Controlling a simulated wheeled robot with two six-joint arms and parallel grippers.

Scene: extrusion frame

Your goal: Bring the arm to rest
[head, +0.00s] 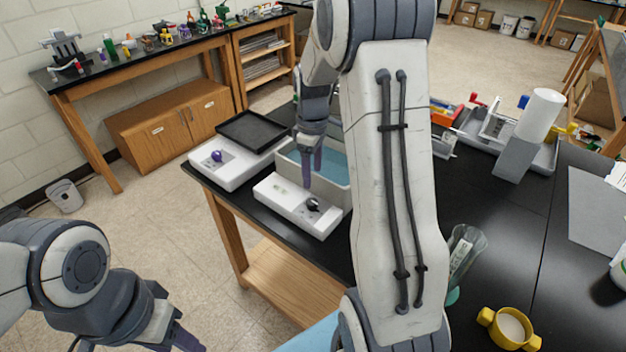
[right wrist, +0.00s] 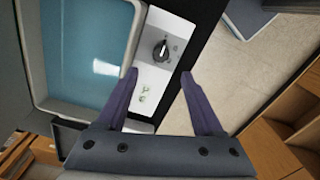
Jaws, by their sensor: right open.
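My right arm rises through the middle of the head view. Its right gripper (head: 311,178) points down over the white control panel (head: 284,198) of a water bath (head: 328,162). In the right wrist view the right gripper (right wrist: 158,76) is open, its two purple fingers spread with nothing between them. The panel's black knob (right wrist: 161,50) lies just beyond the fingertips, apart from them as far as I can tell. My left gripper (head: 180,338) is low at the left, over the floor, partly cut off by the frame edge.
A second white unit with a purple knob (head: 217,156) and a black tray (head: 252,130) stand beside the bath. On the black bench are a yellow two-handled cup (head: 509,329), a clear container (head: 465,250) and a white roll on a grey stand (head: 541,113).

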